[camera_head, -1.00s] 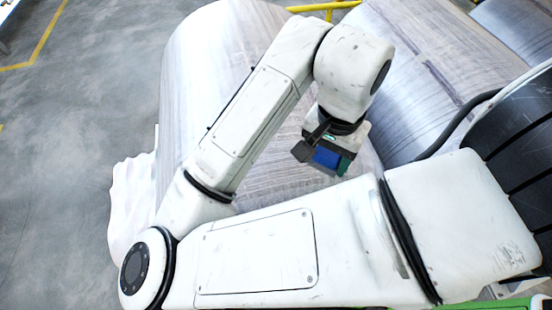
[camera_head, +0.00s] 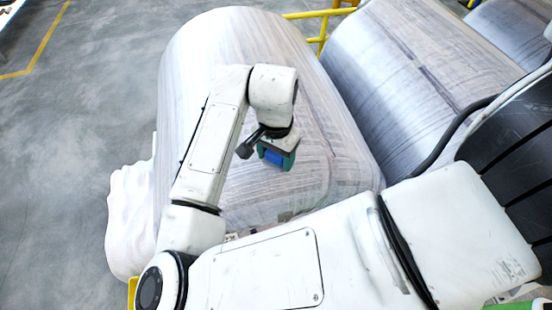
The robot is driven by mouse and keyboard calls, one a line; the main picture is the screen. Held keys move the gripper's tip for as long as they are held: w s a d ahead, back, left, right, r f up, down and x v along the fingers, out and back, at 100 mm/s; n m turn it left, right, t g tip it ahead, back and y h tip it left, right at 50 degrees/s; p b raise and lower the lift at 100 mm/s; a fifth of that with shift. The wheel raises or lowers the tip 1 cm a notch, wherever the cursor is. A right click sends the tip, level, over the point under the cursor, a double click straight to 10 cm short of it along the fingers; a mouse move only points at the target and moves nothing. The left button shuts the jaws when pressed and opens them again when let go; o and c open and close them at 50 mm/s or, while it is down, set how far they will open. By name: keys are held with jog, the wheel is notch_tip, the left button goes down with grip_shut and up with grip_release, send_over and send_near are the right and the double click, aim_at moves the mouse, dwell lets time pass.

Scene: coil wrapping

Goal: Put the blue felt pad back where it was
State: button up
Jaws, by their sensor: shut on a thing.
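The blue felt pad (camera_head: 274,158) is held between the jaws of my gripper (camera_head: 276,157), over the nearest large metal coil (camera_head: 322,128). My gripper points down and is shut on the pad. Only a small part of the pad shows between the dark green fingers. I cannot tell whether the pad touches the coil's surface or hangs just above it.
A second coil (camera_head: 400,80) lies to the right, with another behind it. A yellow rail (camera_head: 322,30) stands behind the coils. White crumpled wrapping (camera_head: 130,220) sits at the near coil's left side. The grey floor at left (camera_head: 75,130) is clear.

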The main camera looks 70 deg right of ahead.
jog(key=shift+f, duration=1.15)
jog(key=shift+f, duration=0.15)
jog(key=o, duration=1.1)
notch_tip(320, 180, up, 12)
jog(key=shift+r, duration=0.2)
jog(key=shift+s, duration=0.1)
